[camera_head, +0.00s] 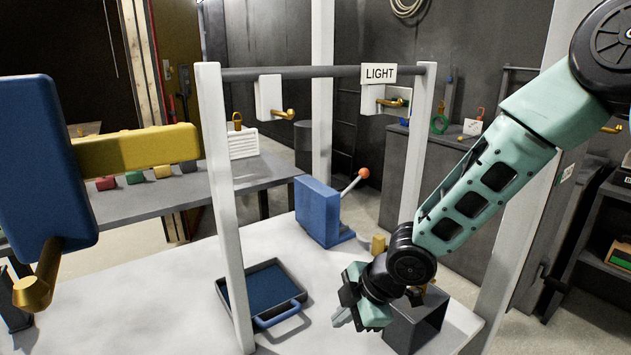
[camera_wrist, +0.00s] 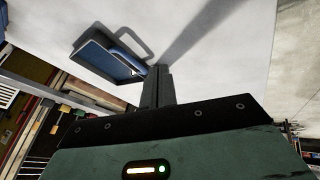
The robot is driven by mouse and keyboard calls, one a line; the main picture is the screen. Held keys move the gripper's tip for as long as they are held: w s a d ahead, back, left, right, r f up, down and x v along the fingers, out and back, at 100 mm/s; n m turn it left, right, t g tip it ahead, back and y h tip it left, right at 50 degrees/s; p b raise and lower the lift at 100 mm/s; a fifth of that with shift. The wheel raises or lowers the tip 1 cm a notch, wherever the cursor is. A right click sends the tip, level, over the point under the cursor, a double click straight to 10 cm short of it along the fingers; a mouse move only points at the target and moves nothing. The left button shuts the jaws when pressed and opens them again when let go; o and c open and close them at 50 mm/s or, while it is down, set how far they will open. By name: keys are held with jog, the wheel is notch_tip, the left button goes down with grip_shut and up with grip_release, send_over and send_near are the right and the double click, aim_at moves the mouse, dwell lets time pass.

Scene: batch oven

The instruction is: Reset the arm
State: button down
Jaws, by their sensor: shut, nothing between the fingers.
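My gripper (camera_head: 345,316) hangs at the end of my green arm, low over the white table (camera_head: 180,287) on the right side of the head view. Its fingers are shut and hold nothing. In the wrist view the fingers (camera_wrist: 158,72) show close together as one dark shape in front of the white tabletop. A blue tray (camera_head: 283,317) with a dark rim lies on the table to the left of my gripper. It also shows in the wrist view (camera_wrist: 100,60), beyond the fingertips.
A dark box (camera_head: 415,328) stands close to my gripper's right. A blue block with a red-knobbed lever (camera_head: 318,212) and a small yellow cylinder (camera_head: 378,243) stand behind. White posts (camera_head: 224,200) carry a bar with a LIGHT sign (camera_head: 379,74). The table's front left is clear.

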jog(key=s+d+r+m+h, duration=0.1)
jog(key=s+d+r+m, duration=0.2)
jog(key=s, duration=0.5)
jog(key=s+d+r+m+g+h, duration=0.1)
jog(key=s+d+r+m+h, duration=0.1)
jog(key=s+r+m, duration=0.3)
jog(key=s+d+r+m+g+h, duration=0.1)
jog(key=s+d+r+m, duration=0.3)
jog(key=s, duration=0.6)
jog(key=shift+s+r+m+h, duration=0.35)
jog(key=shift+r+m+h, duration=0.15)
jog(key=shift+m, duration=0.1)
